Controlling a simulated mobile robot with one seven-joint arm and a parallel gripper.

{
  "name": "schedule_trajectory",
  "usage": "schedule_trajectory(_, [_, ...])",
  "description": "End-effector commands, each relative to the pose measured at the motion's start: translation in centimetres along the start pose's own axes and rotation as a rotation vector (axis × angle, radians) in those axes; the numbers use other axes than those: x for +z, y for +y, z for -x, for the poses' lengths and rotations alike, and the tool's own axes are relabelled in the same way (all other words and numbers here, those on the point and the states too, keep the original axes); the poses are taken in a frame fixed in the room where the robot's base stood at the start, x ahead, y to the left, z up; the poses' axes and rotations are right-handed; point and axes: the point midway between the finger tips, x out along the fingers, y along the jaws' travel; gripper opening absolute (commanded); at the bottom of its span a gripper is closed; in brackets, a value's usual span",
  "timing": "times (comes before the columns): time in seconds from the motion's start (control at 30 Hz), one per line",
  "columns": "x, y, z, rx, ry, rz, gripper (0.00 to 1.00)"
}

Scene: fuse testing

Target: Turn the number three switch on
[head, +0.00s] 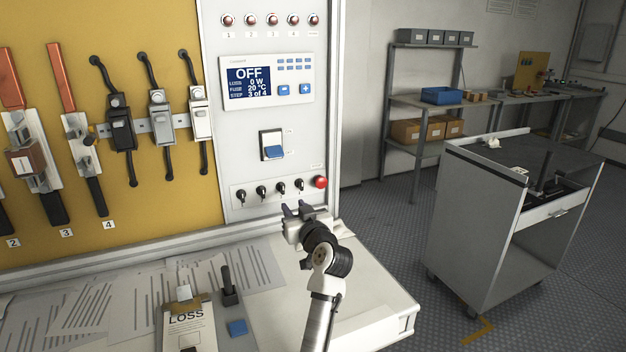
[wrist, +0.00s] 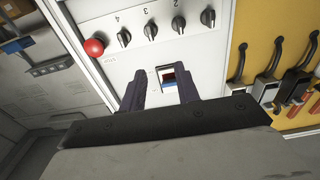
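The number three switch is a black rotary knob (head: 280,188) on the white panel, third from the left in the row. In the wrist view, which is turned upside down, the knob (wrist: 150,29) sits by the label 3. My gripper (head: 296,209) is just below the right part of the row in the head view, apart from the knob. In the wrist view the two dark fingers (wrist: 161,90) stand apart with nothing held. A blue rocker switch (wrist: 168,80) shows between them, further off. Which way the knob's pointer is set is hard to tell.
Other black knobs flank it, with a red button (head: 320,181) at the right end. The display (head: 250,82) above reads OFF, 0 W. A cluttered desk with a clipboard (head: 187,322) lies below. Lever switches (head: 120,125) hang on the yellow board at left.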

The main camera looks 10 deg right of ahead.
Motion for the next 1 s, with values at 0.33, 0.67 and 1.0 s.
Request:
schedule_trajectory(0.33, [0.6,1.0,-2.7,-0.003,-0.02,-0.013,0.32])
schedule_trajectory(0.67, [0.6,0.9,-8.5,-0.003,-0.019,-0.014,0.32])
schedule_trajectory(1.0, [0.9,1.0,-12.7,-0.001,-0.018,-0.012,0.32])
